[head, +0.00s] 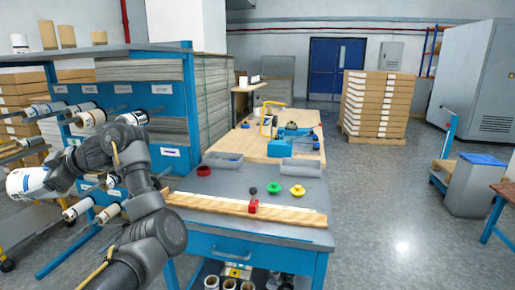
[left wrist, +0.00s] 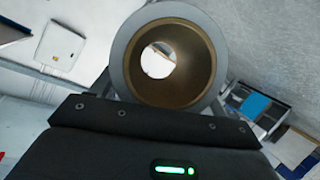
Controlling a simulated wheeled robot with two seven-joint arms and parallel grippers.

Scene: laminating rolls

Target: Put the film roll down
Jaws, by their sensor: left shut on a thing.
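My left gripper (head: 58,179) is at the far left of the head view, beside the blue roll rack (head: 172,130). It is shut on a film roll (head: 25,182), a white cylinder with a printed band, held clear of the table. In the left wrist view the film roll (left wrist: 188,85) shows end-on, with a grey outer ring and a hollow brown core. The gripper's dark body (left wrist: 150,145) fills the lower part; its fingertips are hidden. My right gripper is in neither view.
Several rolls sit on rack pegs, including one white roll (head: 140,118). The grey-topped table (head: 240,183) holds a wooden strip (head: 225,205), a red block (head: 253,207), green and yellow knobs, and grey trays. The floor at right is open, with a blue-topped bin (head: 478,185).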

